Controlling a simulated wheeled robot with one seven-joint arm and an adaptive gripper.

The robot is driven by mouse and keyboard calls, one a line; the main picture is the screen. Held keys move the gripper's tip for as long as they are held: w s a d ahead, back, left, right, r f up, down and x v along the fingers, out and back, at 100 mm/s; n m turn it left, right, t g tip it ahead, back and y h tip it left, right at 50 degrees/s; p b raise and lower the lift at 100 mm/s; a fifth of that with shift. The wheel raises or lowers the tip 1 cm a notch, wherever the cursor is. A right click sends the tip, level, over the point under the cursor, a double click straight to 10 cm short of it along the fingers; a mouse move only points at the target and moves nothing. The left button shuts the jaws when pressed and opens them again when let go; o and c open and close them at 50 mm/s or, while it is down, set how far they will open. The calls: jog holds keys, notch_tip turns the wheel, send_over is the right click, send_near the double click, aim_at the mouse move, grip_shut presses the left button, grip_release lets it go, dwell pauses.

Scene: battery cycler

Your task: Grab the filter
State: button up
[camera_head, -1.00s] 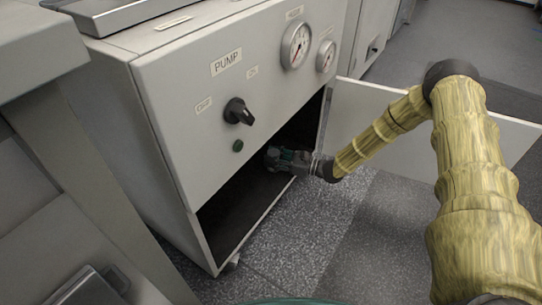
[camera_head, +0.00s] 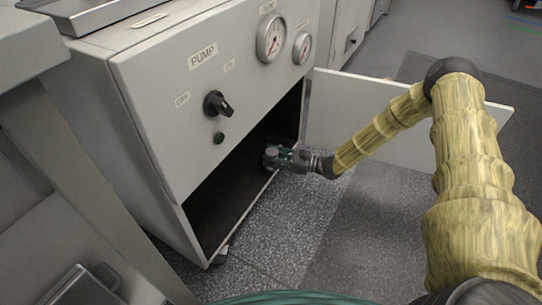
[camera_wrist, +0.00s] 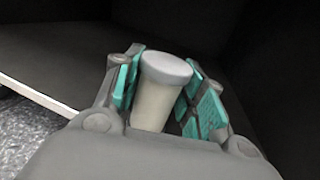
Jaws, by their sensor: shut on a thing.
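The filter (camera_wrist: 157,102) is a pale cylinder with a wider grey-white cap, seen in the wrist view between the two teal-padded fingers. My gripper (camera_wrist: 168,88) is shut on it, one finger on each side. In the head view my gripper (camera_head: 272,156) is at the open lower compartment of the pump cabinet (camera_head: 165,140), near its right front edge. The filter cannot be made out in the head view.
The cabinet's open door (camera_head: 375,125) stands out to the right, behind my forearm. The compartment (camera_head: 215,185) is dark inside. A selector knob (camera_head: 217,103) and gauges (camera_head: 271,38) are on the panel above. Speckled floor (camera_head: 300,215) lies clear in front.

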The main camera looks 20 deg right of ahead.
jog(key=o, duration=1.1)
jog(key=v, duration=1.2)
